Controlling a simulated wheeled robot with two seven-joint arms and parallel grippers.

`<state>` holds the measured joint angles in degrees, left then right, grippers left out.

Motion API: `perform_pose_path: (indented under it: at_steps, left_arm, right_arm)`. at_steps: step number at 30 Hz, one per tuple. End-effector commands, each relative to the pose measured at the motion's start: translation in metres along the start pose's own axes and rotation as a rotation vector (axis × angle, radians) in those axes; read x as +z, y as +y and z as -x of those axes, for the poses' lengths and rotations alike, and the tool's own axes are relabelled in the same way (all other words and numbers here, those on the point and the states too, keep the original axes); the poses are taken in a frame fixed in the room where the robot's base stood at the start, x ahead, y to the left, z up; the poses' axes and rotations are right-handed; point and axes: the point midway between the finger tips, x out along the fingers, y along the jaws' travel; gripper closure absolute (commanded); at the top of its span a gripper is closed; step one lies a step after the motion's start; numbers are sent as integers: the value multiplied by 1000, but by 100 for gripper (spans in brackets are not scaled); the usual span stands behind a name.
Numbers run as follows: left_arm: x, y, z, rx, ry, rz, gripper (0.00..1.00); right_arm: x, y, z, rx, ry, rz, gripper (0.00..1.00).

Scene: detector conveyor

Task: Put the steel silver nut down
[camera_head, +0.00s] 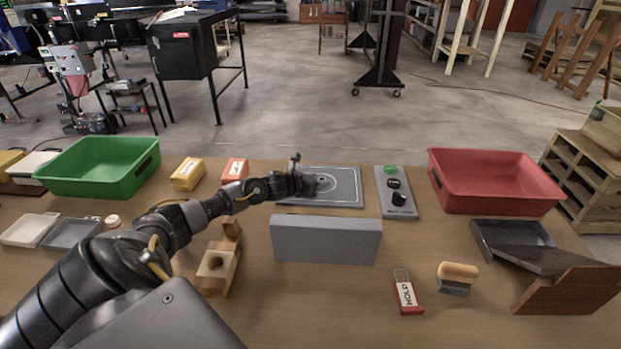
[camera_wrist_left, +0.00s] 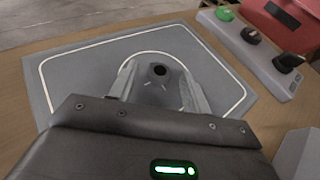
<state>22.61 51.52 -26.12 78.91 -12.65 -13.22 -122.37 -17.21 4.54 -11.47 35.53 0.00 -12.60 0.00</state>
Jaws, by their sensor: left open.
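My left gripper (camera_head: 310,185) reaches over the grey plate (camera_head: 348,200), which has a white outline and a circle. In the left wrist view the two fingers (camera_wrist_left: 158,92) are spread apart above the circle on the plate (camera_wrist_left: 75,75). A small dark round spot, which looks like the hole of the steel silver nut (camera_wrist_left: 159,71), shows between the fingertips. The nut's outline blends with the grey plate, and I cannot tell whether a finger touches it. In the head view the hand hides most of that spot. My right gripper is out of view.
A grey block (camera_head: 326,240) stands upright in front of the plate. A panel with buttons and a knob (camera_head: 400,205) lies to its right. A red bin (camera_head: 495,190) and a green bin (camera_head: 85,175) stand at the sides. A wooden fixture (camera_head: 217,270) is nearer, at left.

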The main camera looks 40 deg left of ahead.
Motion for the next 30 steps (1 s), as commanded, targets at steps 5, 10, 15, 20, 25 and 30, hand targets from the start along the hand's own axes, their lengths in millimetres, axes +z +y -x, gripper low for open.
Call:
perform_pose_path:
  at_steps: [5, 10, 15, 20, 25, 30]
  left_arm:
    - [0, 2, 17, 2, 1, -4, 52]
    - [-2, 1, 53, 0, 4, -6, 52]
    - [-1, 0, 88, -1, 4, -7, 52]
    - [-1, 2, 109, 3, 3, -3, 52]
    - [1, 0, 119, 1, 1, -1, 52]
    - [2, 0, 121, 0, -1, 0, 52]
  right_arm:
    - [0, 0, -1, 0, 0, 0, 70]
    - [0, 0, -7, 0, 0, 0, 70]
    - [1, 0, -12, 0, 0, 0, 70]
    - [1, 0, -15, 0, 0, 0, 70]
    - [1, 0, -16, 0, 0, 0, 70]
    - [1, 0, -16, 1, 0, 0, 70]
